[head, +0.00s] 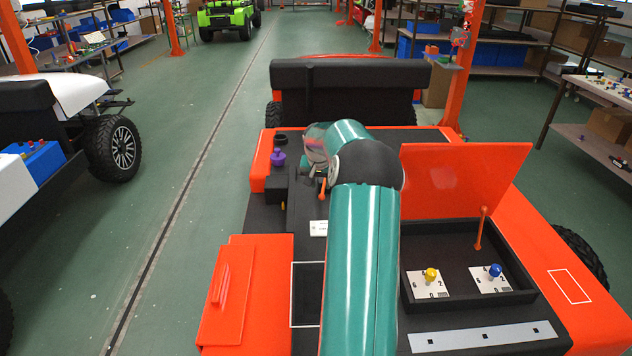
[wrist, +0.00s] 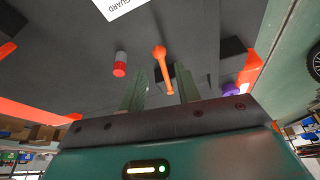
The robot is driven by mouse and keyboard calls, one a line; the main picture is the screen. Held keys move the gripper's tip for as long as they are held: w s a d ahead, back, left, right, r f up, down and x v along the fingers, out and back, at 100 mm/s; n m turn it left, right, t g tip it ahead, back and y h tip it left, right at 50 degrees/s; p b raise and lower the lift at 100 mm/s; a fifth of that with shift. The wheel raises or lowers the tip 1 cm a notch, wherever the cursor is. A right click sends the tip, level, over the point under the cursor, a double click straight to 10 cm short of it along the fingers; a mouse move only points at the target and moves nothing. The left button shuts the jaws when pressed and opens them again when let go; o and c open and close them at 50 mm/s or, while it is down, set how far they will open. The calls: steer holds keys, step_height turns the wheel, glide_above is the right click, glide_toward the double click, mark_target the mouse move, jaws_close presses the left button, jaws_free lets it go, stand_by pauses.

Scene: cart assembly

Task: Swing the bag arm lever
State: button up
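In the wrist view an orange lever (wrist: 161,62) with a round end stands out from a dark panel, which I take to be the bag arm lever. It also shows small in the head view (head: 322,188), beside my arm. My gripper (wrist: 162,78) is open, with one finger on each side of the lever's lower end. I cannot tell whether either finger touches it. A white label (wrist: 122,5) ending in "GUARD" is on the panel. In the head view my teal arm hides most of my gripper.
A red-tipped grey knob (wrist: 120,64) is left of the fingers, and a purple knob (head: 278,158) is nearby. An open orange lid (head: 465,180) stands right of my arm, over a black box with yellow (head: 431,274) and blue (head: 495,270) knobs.

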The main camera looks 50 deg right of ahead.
mark_target(321, 195)
steer(key=x, duration=0.7)
steer(key=shift+f, duration=0.1)
steer(key=c, duration=0.5)
steer(key=shift+w+a+m, duration=0.4)
steer(key=shift+w+m, duration=0.2)
steer(key=shift+w, duration=0.15)
steer(key=shift+c, duration=0.2)
steer(key=shift+w+a+m+g, duration=0.2)
steer(key=shift+w+m+g, duration=0.05)
steer(key=shift+w+m, duration=0.3)
steer(key=shift+w+a+m+g, duration=0.15)
steer(key=shift+w+m+g, duration=0.1)
steer(key=shift+w+m, duration=0.25)
steer(key=shift+w+a+m+g+h, duration=0.15)
steer(key=shift+w+m+g, duration=0.15)
steer(key=shift+w+m, duration=0.7)
steer(key=shift+w+a+m+g+h, duration=0.15)
steer(key=shift+w+m+g, duration=0.15)
steer(key=shift+w+m, duration=0.6)
steer(key=shift+w+d+m, duration=0.25)
steer(key=shift+w+m, duration=0.3)
steer(key=shift+w, duration=0.55)
steer(key=o, duration=0.8)
steer(key=shift+o, duration=0.2)
